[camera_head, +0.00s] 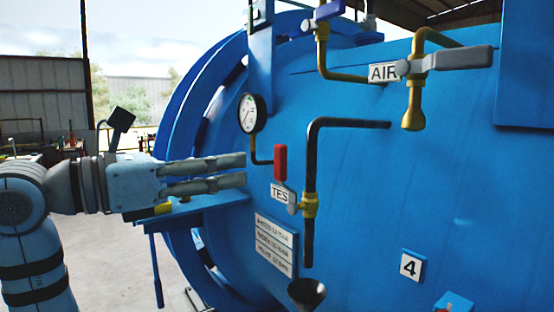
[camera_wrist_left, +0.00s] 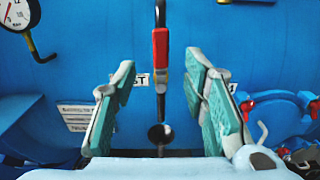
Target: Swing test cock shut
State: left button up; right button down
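The test cock has a brass body (camera_head: 309,204) on a black bent pipe (camera_head: 311,160), by a label reading "TES" (camera_head: 281,194). Its lever has a red grip (camera_head: 280,162) and points up, running roughly alongside the pipe. My left gripper (camera_head: 245,169) is open and empty, left of the red grip with a small gap in the head view. In the left wrist view the red grip (camera_wrist_left: 160,48) appears between the two spread fingers (camera_wrist_left: 160,68), beyond their tips. The cock's body is mostly hidden there. My right gripper is not in view.
A pressure gauge (camera_head: 251,113) sits above and left of the cock. A grey-handled AIR valve (camera_head: 450,59) is at upper right. A black funnel (camera_head: 307,293) is below the pipe. The blue vessel wall (camera_head: 370,200) lies behind. A text plate (camera_head: 274,243) is below the label.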

aim_at(277, 160)
pick_arm(q)
jog(key=p+x, duration=0.1)
jog(key=x, duration=0.9)
jog(key=shift+w+d, duration=0.1)
jog(key=shift+d, duration=0.3)
jog(key=shift+w, duration=0.1)
jog(key=shift+c, duration=0.2)
grip_shut()
